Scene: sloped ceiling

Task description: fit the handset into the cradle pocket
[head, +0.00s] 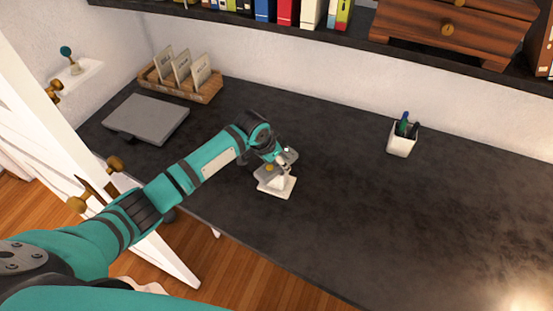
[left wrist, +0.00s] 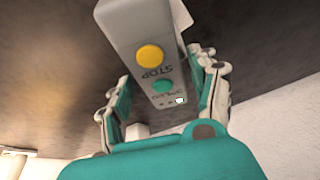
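In the head view the handset (head: 266,174) is partly hidden by the gripper (head: 278,163). The white cradle (head: 285,190) stands on the dark desk right at the handset's lower end. A white edge of it (left wrist: 181,14) shows behind the handset. I cannot tell whether the handset is inside the pocket. My right gripper is out of view.
A closed grey laptop (head: 148,117) and a wicker holder with cards (head: 182,84) are at the desk's left. A white pen cup (head: 402,141) stands at the back right. A shelf (head: 340,40) overhangs the back. The desk's right side is clear.

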